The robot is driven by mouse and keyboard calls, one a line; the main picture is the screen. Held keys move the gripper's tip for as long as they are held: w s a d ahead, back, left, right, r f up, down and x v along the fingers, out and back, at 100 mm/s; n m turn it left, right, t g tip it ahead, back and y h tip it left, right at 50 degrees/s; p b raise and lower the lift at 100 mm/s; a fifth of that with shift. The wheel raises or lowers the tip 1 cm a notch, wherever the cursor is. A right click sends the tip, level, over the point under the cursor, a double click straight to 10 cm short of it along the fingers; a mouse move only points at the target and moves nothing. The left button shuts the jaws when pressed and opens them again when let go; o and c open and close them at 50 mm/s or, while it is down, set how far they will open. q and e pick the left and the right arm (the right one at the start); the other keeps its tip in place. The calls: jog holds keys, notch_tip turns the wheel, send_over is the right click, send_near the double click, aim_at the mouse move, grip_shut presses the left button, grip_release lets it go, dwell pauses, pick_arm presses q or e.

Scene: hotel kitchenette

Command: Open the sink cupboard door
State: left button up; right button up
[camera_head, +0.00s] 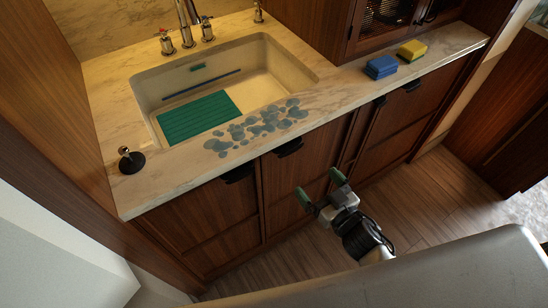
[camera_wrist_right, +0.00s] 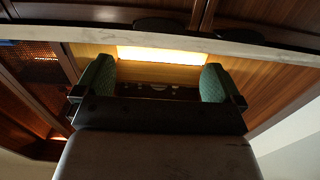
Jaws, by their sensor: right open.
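The sink cupboard has brown wooden doors below the counter, a left door (camera_head: 212,217) and a right door (camera_head: 300,175), both looking shut. A dark handle (camera_head: 237,174) sits at the top of the left door, and another dark handle (camera_head: 289,148) at the top of the right door. My right gripper (camera_head: 320,187) is open and empty, in front of the right door and apart from its handle. Its two green-padded fingers also show spread in the right wrist view (camera_wrist_right: 155,82), with nothing between them. My left gripper is not in view.
The counter (camera_head: 335,95) holds the sink (camera_head: 275,90), a wet patch (camera_head: 255,125) at its front rim, a blue sponge (camera_head: 381,67) and a yellow sponge (camera_head: 412,50). More handled fronts (camera_head: 400,120) lie to the right. The wooden floor (camera_head: 430,195) there is clear.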

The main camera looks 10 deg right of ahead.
aim_at(291, 150)
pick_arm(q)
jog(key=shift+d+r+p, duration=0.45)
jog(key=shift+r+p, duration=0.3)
pick_arm(e)
jog(key=shift+r+x, duration=0.15)
jog(key=shift+x, duration=2.5)
jog(key=shift+r+x, duration=0.1)
jog(key=shift+x, duration=2.6)
